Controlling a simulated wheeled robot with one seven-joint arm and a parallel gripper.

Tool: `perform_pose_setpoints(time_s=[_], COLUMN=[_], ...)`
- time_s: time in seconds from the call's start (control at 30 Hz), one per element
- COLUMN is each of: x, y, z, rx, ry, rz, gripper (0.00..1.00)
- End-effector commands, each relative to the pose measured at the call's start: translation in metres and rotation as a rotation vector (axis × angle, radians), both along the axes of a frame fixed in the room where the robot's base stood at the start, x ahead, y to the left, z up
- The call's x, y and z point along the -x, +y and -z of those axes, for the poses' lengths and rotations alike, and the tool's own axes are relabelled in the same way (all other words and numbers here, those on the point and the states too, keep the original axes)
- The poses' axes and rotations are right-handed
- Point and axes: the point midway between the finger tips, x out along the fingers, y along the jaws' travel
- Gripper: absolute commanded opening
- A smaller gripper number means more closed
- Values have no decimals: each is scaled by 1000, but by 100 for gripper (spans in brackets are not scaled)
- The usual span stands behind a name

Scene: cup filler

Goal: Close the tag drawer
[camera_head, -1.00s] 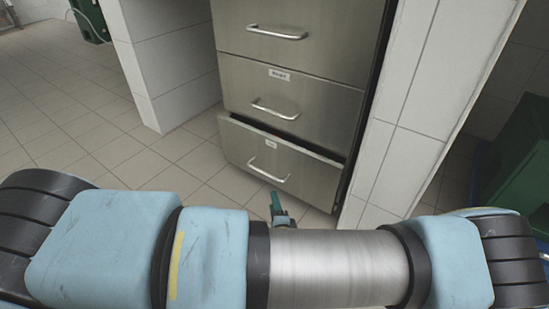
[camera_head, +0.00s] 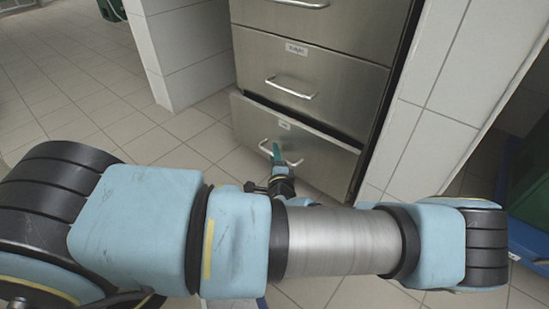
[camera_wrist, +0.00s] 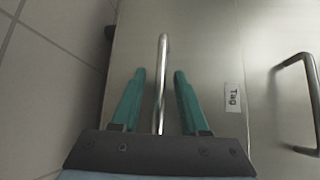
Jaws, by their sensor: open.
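The tag drawer (camera_head: 325,165) is the bottom drawer of a steel cabinet. It stands slightly open, with a dark gap along its top edge. Its bar handle (camera_head: 293,162) is partly hidden behind my gripper (camera_head: 274,151). In the wrist view the drawer front (camera_wrist: 210,60) fills the middle, with a label reading "Tag" (camera_wrist: 233,98). My gripper (camera_wrist: 159,74) is open there, and the handle (camera_wrist: 161,60) runs between its two teal fingers. I see no clear contact between fingers and handle.
Above are the middle drawer (camera_head: 340,85), which looks closed, and another drawer (camera_head: 330,25). White tiled walls (camera_head: 185,45) and (camera_head: 440,70) flank the cabinet. A green object (camera_head: 530,190) stands at far right.

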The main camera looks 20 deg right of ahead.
Motion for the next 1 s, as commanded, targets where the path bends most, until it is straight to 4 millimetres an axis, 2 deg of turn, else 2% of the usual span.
perform_pose_setpoints(time_s=[0.3, 0.7, 1.0], x=[-3, -3, -3], y=[-1, -1, -1], z=[0, 0, 0], rx=[0, 1, 1], ry=[0, 1, 1], rz=[0, 0, 0], gripper=[44, 0, 0])
